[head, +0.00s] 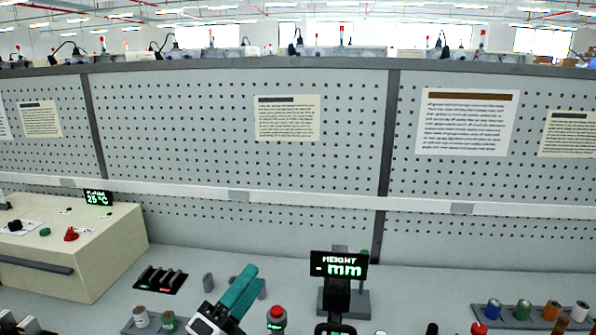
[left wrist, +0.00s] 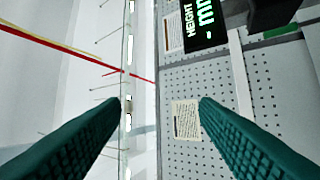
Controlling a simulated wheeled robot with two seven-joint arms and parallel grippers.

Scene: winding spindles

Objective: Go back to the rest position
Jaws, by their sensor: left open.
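My left gripper (head: 238,291) shows at the bottom of the head view, left of the middle, with teal fingers pointing up and to the right. In the left wrist view its two teal ribbed fingers (left wrist: 160,105) stand wide apart with nothing between them. The gripper is above the bench, away from any object it could hold. My right gripper is not clearly seen in either view.
A height gauge with a "HEIGHT - mm" display (head: 339,265) stands right of my left gripper. A red-topped button (head: 277,313) is between them. A beige box (head: 75,250) stands at left. Colored spools (head: 523,309) sit at right. A pegboard (head: 230,150) closes the back.

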